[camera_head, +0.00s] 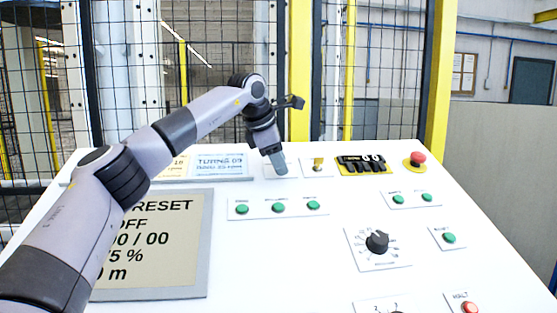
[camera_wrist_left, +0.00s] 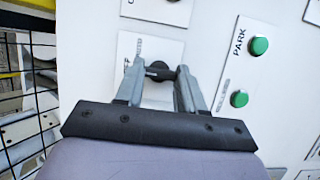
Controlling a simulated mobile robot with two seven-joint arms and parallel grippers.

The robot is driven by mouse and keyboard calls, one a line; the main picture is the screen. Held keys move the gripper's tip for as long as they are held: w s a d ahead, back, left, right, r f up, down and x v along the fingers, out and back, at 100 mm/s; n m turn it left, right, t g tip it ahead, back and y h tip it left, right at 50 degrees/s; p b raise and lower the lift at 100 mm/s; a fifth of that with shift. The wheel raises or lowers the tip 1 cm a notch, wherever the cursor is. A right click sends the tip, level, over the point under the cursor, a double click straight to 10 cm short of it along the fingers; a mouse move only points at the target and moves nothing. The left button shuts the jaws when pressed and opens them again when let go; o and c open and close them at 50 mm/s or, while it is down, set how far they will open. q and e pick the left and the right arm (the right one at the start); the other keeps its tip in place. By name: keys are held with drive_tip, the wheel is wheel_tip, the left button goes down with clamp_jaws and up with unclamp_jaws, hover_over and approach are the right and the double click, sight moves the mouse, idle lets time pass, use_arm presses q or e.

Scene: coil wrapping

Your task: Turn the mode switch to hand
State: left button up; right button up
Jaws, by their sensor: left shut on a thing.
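The mode switch is a small dark knob (camera_wrist_left: 160,70) on a white plate (camera_wrist_left: 127,47), best seen in the left wrist view. Its label lettering is partly covered and too small to read fully. My left gripper (camera_wrist_left: 158,74) is shut on the knob, with one grey finger on each side of it. In the head view my left gripper (camera_head: 279,170) reaches down to the panel's back row and hides the knob. Which position the knob points to cannot be told. My right gripper is not in view.
To the right stand a brass key switch (camera_head: 318,163), a black-and-yellow unit (camera_head: 362,165) and a red mushroom button (camera_head: 417,158). Green buttons (camera_head: 278,207) sit in front. A black dial (camera_head: 377,242) and a large screen (camera_head: 150,245) are nearer. A wire fence (camera_head: 220,90) stands behind.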

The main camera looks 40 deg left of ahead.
use_arm(q)
drive_tip(key=n+b, duration=0.1)
drive_tip(key=n+y+b, duration=0.1)
drive_tip(key=n+b, duration=0.1)
drive_tip(key=shift+d+f+n+t, duration=0.1)
drive_tip(key=shift+f+n+t, duration=0.1)
drive_tip(key=shift+n+t, duration=0.15)
drive_tip(key=shift+d+n+y+b, duration=0.1)
drive_tip(key=shift+n+y+b, duration=0.5)
drive_tip(key=shift+n, duration=0.65)
drive_tip(key=shift+r+n+y+b, duration=0.1)
drive_tip(key=shift+n+y+b, duration=0.4)
drive_tip(key=shift+n, duration=0.9)
drive_tip(key=o, duration=1)
drive_tip(key=shift+o, duration=0.2)
drive_tip(key=shift+s+r, duration=0.1)
